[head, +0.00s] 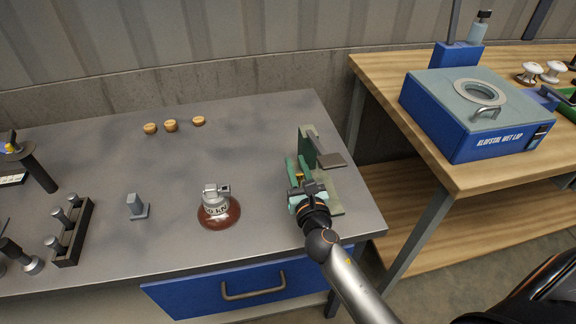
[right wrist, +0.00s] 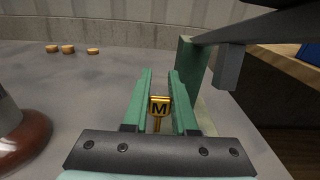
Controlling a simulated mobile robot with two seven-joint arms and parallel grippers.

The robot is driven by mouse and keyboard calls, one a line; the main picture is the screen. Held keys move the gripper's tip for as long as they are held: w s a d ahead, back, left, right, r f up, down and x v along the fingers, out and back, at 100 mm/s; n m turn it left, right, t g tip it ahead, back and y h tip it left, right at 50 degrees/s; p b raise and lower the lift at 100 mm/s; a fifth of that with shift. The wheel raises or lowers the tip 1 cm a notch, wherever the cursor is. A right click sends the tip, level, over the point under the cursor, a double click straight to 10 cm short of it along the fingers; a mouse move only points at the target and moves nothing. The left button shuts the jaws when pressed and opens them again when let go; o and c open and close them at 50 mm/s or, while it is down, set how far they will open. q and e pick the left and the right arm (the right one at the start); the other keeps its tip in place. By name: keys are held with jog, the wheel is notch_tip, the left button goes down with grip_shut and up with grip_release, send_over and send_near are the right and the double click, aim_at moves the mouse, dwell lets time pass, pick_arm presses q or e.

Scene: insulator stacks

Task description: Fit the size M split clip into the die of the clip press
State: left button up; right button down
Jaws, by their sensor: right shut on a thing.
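The split clip (right wrist: 159,107) is a small yellow piece marked M with a thin stem below it. It sits between the two green fingers of my right gripper (right wrist: 164,78), which is shut on it. In the head view my right gripper (head: 299,172) is at the clip press (head: 308,146), in front of its green upright and left of its grey lever plate. The press also shows in the right wrist view (right wrist: 191,62), just right of the fingers. The die cannot be made out, and whether the clip touches it cannot be told. My left gripper is not in view.
A brown insulator (head: 219,215) with a metal cap stands left of the press. A grey block (head: 137,207) and a dark rack (head: 74,233) are farther left. Several tan discs (head: 171,126) lie at the back. A wooden bench (head: 384,82) with a blue machine (head: 470,125) is right.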

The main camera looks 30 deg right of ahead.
jog(key=shift+s+d, duration=0.2)
jog(key=shift+d, duration=0.55)
jog(key=shift+s+d, duration=0.15)
jog(key=shift+d, duration=0.65)
jog(key=shift+s+d, duration=0.2)
jog(key=shift+d, duration=0.55)
jog(key=shift+f+b, duration=1.05)
jog(key=shift+f, duration=0.35)
jog(key=c, duration=0.6)
grip_release()
